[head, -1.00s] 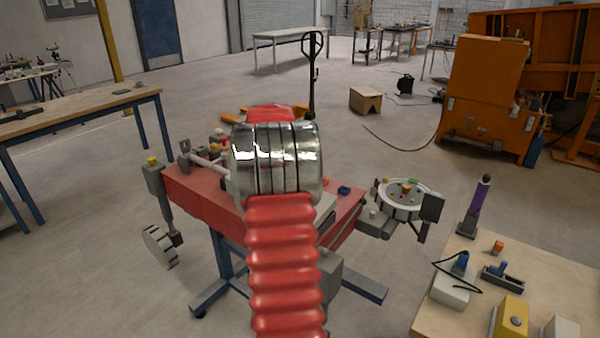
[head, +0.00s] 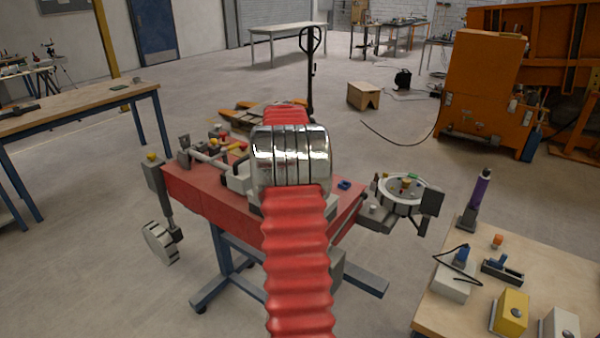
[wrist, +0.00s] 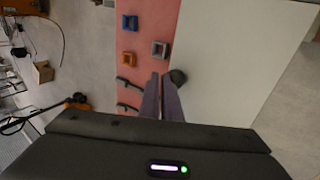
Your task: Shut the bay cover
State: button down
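The bay cover appears to be the large pale panel (wrist: 235,65) filling the right of the wrist view, beside the red bench top (wrist: 142,68). A dark round knob (wrist: 178,77) sits near its left edge. My gripper (wrist: 161,76) has two grey-purple fingers close together with only a thin gap, nothing visible between them. The fingertips are just left of the knob; I cannot tell whether they touch it. In the head view my arm hides the gripper and most of the cover on the red bench (head: 205,195). I cannot tell the cover's angle.
Blue (wrist: 130,22), orange (wrist: 129,58) and grey (wrist: 160,48) blocks lie on the red top left of the panel. A round drum (head: 402,190) is on the bench's right side. A wooden table (head: 545,275) with fixtures stands at front right.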

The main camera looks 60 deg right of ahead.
jog(key=shift+s+f, duration=0.2)
jog(key=shift+f, duration=0.25)
notch_tip(320, 180, up, 15)
dwell(0.4)
jog(key=shift+d+f, duration=0.1)
jog(key=shift+d, duration=0.05)
dwell(0.5)
